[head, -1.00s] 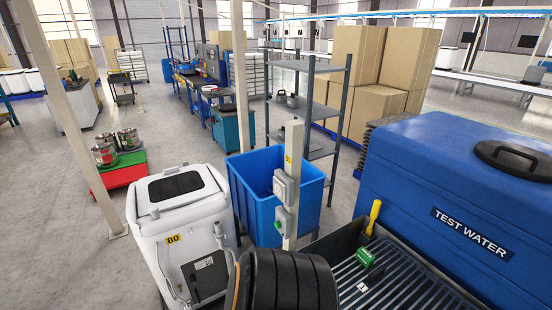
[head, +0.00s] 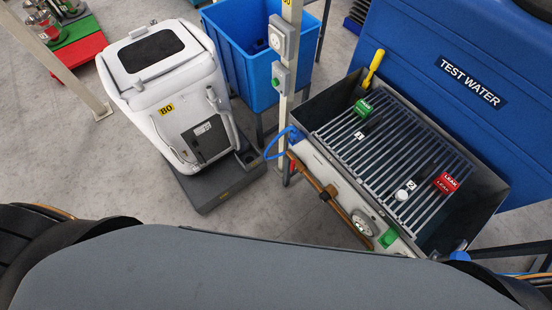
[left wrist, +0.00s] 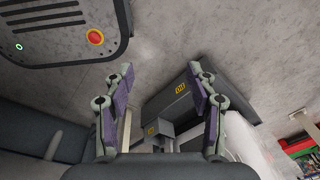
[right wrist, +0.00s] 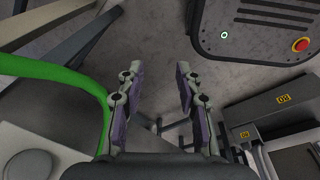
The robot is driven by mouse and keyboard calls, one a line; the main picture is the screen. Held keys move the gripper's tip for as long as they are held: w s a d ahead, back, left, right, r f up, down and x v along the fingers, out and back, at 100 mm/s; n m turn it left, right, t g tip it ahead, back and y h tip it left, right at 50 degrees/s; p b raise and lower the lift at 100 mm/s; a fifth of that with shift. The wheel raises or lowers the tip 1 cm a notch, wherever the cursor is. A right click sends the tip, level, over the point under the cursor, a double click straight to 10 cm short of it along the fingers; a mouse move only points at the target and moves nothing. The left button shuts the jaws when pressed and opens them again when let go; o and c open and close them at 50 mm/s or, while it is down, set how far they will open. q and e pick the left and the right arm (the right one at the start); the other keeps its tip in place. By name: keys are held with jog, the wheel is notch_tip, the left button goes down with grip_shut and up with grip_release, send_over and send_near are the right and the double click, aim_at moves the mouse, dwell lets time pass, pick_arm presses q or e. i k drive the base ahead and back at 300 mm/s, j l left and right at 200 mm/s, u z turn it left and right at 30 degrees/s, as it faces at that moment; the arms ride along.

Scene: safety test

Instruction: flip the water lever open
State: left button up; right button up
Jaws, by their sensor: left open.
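In the head view a test bench with a slatted sink tray (head: 486,200) stands at the right. A yellow handle (head: 374,68) sticks up at its back left corner. A copper-coloured pipe (head: 306,171) runs along the front panel, with a darker fitting on it beside a round gauge (head: 362,222). I cannot tell for sure which part is the water lever. My left gripper (left wrist: 162,82) is open and empty over the grey floor in the left wrist view. My right gripper (right wrist: 158,80) is open and empty in the right wrist view. Neither gripper shows in the head view.
A blue tank (head: 445,110) marked TEST WATER stands behind the tray. Green (head: 364,107) and red LEAK (head: 447,183) blocks sit in the tray. A post with switch boxes (head: 283,76), a blue bin (head: 240,55) and a white machine (head: 165,80) stand left.

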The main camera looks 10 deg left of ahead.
aim_at(292, 169)
jog(key=k+j, duration=0.1)
jog(key=j, duration=0.3)
jog(key=k+j+z, duration=0.15)
jog(key=j, duration=0.2)
jog(key=k+j, duration=0.1)
jog(key=j, duration=0.3)
jog(key=k+j+z, duration=0.15)
jog(key=j, duration=0.2)
jog(key=k+j, duration=0.1)
jog(key=j, duration=0.25)
jog(key=k+j+z, duration=0.1)
jog(key=j, duration=0.25)
jog(key=k, duration=0.05)
